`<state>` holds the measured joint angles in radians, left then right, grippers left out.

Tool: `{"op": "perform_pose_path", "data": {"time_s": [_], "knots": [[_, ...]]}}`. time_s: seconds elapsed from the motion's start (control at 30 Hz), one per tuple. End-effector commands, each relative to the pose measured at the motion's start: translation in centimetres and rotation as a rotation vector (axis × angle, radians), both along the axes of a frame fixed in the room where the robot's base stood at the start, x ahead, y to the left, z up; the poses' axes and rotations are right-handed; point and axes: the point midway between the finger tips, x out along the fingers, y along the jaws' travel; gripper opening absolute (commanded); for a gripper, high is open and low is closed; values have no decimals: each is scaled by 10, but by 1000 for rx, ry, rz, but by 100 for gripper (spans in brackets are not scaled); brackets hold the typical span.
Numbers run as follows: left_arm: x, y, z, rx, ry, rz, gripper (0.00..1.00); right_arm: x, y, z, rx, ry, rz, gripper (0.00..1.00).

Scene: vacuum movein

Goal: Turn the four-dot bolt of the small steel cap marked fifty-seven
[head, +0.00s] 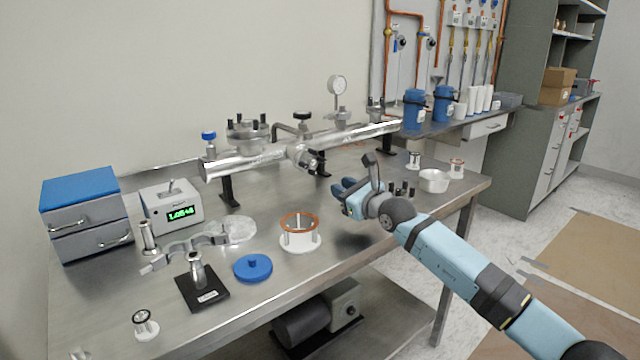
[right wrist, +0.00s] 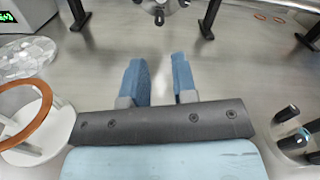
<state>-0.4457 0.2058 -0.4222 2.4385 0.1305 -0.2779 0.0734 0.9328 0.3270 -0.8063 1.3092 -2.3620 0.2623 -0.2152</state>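A silver pipe manifold (head: 335,140) lies across the back of the steel table. A flanged steel cap with several black bolts (head: 247,131) sits on its left part, and a smaller bolted steel fitting (head: 376,110) sits near its right end. I cannot read a fifty-seven or any dots on either. My right gripper (head: 346,188) is above the table in front of the manifold. Its blue fingers (right wrist: 159,80) are apart with nothing between them. Black-topped posts (head: 404,189) stand just right of it, and also show in the right wrist view (right wrist: 290,127). My left gripper is not in view.
The tabletop between gripper and manifold is clear.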

Motion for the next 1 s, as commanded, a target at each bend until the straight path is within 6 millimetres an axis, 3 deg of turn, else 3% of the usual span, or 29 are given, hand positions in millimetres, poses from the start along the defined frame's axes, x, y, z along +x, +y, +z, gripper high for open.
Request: {"op": "perform_pose_path", "data": {"time_s": [0.2, 0.4, 0.6, 0.97, 1.0], "knots": [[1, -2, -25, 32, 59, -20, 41, 36, 26, -2, -1, -2, 0, 26], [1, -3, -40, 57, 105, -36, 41, 58, 43, -2, -2, -1, 2, 26], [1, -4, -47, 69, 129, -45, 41, 68, 50, -1, 0, -1, 1, 26], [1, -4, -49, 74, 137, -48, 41, 71, 52, 0, 2, 1, 1, 26], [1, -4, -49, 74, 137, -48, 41, 71, 52, 0, 2, 1, 1, 19]]}}
